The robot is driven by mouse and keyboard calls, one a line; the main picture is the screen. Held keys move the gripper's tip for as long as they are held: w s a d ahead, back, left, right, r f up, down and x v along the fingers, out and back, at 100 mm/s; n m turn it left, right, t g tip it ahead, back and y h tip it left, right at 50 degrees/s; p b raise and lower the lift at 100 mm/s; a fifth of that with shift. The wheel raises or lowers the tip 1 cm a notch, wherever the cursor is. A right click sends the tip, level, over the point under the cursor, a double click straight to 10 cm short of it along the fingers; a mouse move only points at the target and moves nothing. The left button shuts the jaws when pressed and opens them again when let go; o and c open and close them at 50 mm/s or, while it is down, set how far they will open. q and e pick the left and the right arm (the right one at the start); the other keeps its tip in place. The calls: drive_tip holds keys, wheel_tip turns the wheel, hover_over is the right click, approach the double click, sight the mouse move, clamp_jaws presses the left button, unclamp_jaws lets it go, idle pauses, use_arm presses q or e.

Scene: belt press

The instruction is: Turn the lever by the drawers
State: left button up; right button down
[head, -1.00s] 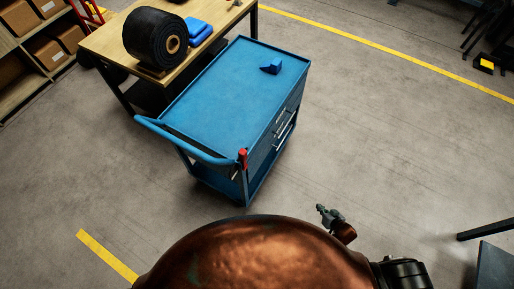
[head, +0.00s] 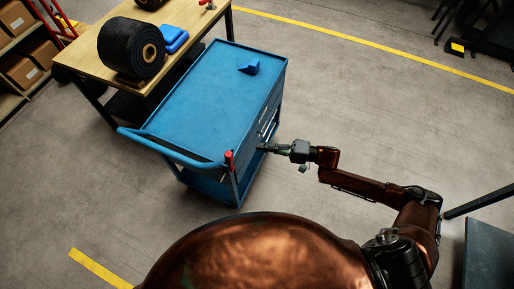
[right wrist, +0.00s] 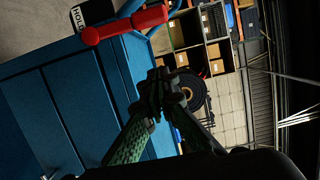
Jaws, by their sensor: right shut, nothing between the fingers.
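The lever with a red grip (head: 229,160) sits at the near corner of the blue drawer cart (head: 200,100), beside the drawers. In the right wrist view the red lever (right wrist: 122,25) shows large at the upper left, next to a plate reading "HOLD". My right gripper (head: 262,148) is shut and empty, beside the cart's drawer side, a little right of the lever. In the right wrist view its fingertips (right wrist: 160,88) meet below and right of the lever, apart from it in the picture. My left gripper is not in view.
The cart's push handle (head: 165,148) curves out at its left end. A blue wedge (head: 250,67) lies on the cart top. A wooden bench (head: 85,50) with a black roll (head: 128,50) stands behind. Open floor (head: 370,110) lies to the right.

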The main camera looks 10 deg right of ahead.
sight(230, 162)
drive_tip(key=a, duration=1)
drive_tip(key=shift+d, duration=0.1)
